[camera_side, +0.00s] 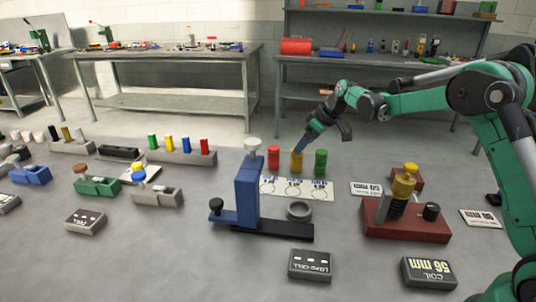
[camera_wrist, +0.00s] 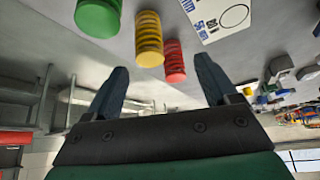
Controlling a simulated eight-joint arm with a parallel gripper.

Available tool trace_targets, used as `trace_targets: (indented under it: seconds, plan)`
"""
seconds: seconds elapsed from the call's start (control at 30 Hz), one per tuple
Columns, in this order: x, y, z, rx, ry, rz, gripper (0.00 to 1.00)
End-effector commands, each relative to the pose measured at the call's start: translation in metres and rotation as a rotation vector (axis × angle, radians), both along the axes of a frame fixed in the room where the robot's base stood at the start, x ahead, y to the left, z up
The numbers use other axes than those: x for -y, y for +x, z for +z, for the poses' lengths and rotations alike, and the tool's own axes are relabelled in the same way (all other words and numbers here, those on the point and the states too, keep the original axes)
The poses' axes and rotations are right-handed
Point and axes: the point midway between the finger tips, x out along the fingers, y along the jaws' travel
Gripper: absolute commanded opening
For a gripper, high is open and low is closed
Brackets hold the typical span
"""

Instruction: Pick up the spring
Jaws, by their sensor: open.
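Three coil springs stand upright in a row in the side view: a red spring (camera_side: 273,158), a yellow spring (camera_side: 297,162) and a green spring (camera_side: 320,162). My gripper (camera_side: 318,142) is open and empty beside the tops of the yellow and green springs. One finger overlaps the yellow spring's top in the picture; contact cannot be told. In the wrist view the green spring (camera_wrist: 98,17), yellow spring (camera_wrist: 149,38) and red spring (camera_wrist: 174,62) appear beyond the parted fingers of my gripper (camera_wrist: 160,66). The yellow one shows near the middle of the gap.
A white card with printed circles (camera_side: 290,187) lies in front of the springs. A blue post stand (camera_side: 247,195) with a dark base and a grey ring (camera_side: 299,210) are nearby. A red-brown base (camera_side: 405,222) holds a yellow-topped fixture at right. Several small holders stand at left.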

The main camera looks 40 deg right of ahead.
Motion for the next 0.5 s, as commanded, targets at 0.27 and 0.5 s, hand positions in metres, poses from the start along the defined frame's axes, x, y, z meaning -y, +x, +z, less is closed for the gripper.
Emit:
trace_targets:
  seconds: [0.27,0.5]
  plan:
    - [0.011,0.011,-0.025,0.004,0.004,0.032,0.79]
    - [0.005,0.025,-0.051,0.005,0.004,0.031,0.79]
